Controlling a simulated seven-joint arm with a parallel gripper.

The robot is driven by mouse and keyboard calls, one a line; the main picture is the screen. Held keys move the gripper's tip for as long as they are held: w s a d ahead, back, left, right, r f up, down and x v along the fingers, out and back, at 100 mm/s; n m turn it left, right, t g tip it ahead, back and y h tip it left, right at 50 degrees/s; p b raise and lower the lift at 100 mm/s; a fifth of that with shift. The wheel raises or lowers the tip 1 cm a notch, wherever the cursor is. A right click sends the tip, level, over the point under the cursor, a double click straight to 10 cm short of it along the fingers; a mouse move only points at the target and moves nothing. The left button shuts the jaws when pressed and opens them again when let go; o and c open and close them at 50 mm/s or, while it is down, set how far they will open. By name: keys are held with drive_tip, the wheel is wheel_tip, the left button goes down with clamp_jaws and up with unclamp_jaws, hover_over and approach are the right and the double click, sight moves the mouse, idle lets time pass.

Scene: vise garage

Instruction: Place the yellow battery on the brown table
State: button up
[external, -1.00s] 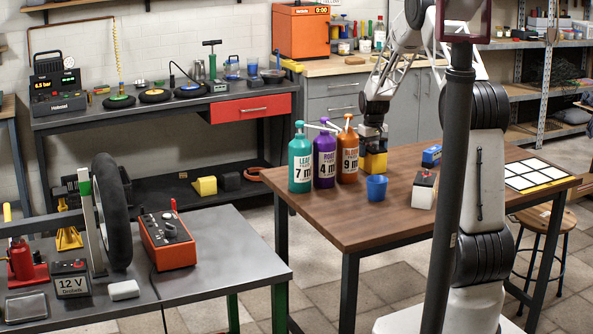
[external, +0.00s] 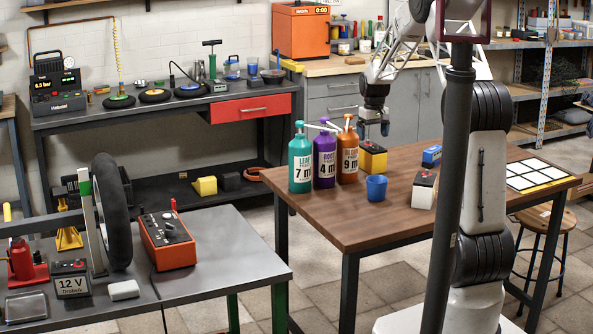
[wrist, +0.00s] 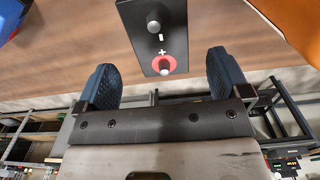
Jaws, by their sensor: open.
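The yellow battery (external: 373,159) stands upright on the brown table (external: 440,198), near its back edge, right of the orange bottle. Its dark top (wrist: 156,35), with two round terminals, one ringed in red, shows in the wrist view. My gripper (external: 374,130) is just above the battery in the external view, apart from it. In the wrist view the blue fingertips of my gripper (wrist: 163,80) are spread wide with nothing between them, and the battery top lies ahead of the gap.
Teal (external: 301,162), purple (external: 324,160) and orange (external: 347,155) pump bottles stand left of the battery. A blue cup (external: 376,188), a white battery (external: 423,190) and a blue battery (external: 431,156) are nearby. A white-squared panel (external: 538,174) lies at the table's right end.

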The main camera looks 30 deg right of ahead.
sight(372, 147)
drive_tip(key=shift+r, duration=3)
drive_tip(key=s+a+r, duration=0.5)
drive_tip(key=s, duration=0.3)
drive_tip(key=s+a+r+t, duration=0.1)
drive_tip(key=s+a+r, duration=0.35)
drive_tip(key=s, duration=0.35)
drive_tip(key=s+a+r, duration=0.4)
drive_tip(key=s+r, duration=0.2)
drive_tip(key=s, duration=0.1)
drive_tip(key=s+a+f, duration=0.1)
drive_tip(key=s+a, duration=0.3)
drive_tip(key=s, duration=1)
drive_tip(key=s+a+f+t, duration=0.1)
drive_tip(key=s+a, duration=0.3)
drive_tip(key=s, duration=1.1)
drive_tip(key=shift+s+t, duration=0.25)
drive_tip(key=shift+t, duration=0.05)
